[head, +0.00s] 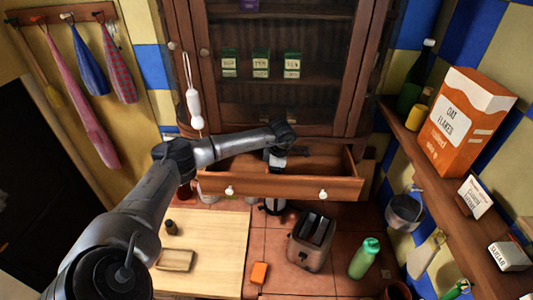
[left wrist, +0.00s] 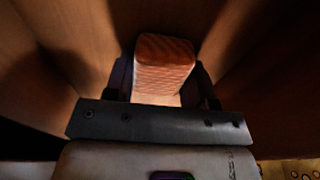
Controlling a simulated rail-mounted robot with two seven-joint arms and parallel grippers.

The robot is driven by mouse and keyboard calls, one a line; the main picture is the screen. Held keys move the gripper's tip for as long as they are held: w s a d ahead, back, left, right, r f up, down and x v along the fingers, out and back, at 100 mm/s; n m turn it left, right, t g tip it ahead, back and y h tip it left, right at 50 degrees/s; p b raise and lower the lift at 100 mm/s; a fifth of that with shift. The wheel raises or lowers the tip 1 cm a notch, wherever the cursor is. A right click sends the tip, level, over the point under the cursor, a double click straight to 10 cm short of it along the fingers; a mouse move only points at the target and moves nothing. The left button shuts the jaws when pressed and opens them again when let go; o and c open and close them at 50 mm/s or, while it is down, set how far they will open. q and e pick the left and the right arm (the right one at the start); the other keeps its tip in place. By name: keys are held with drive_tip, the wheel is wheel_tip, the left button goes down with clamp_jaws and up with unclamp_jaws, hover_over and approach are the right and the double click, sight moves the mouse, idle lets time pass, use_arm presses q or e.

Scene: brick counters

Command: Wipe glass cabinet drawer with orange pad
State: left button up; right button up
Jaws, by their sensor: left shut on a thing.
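The glass-fronted wooden cabinet (head: 360,95) stands at the back, and its wide lower drawer (head: 275,187) is pulled open, with two white knobs. My left arm reaches over the drawer, and my left gripper (head: 277,158) points down into it. In the left wrist view, the gripper is shut on an orange ridged pad (left wrist: 165,65), with brown wooden drawer surfaces around it. Shadow hides whether the pad touches the drawer bottom. In the head view the held pad is hidden. My right gripper is not in view.
Below are a toaster (head: 312,242), a green bottle (head: 364,258), an orange block (head: 259,273) and a wooden board (head: 205,235). A right shelf (head: 425,160) holds an oat flakes box (head: 462,120). A white object (head: 194,108) hangs at the cabinet's left door.

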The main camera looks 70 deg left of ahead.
use_arm(q)
drive_tip(key=shift+s+a, duration=0.15)
drive_tip(key=shift+s, duration=0.25)
drive_tip(key=shift+s+a+r, duration=0.15)
drive_tip(key=shift+s, duration=0.15)
wheel_tip(320, 180, up, 3)
drive_tip(key=shift+r+p, duration=0.15)
drive_tip(key=shift+p, duration=0.8)
drive_tip(key=shift+r+p, duration=1.15)
drive_tip(key=shift+r, duration=1.1)
drive_tip(key=shift+w, duration=0.1)
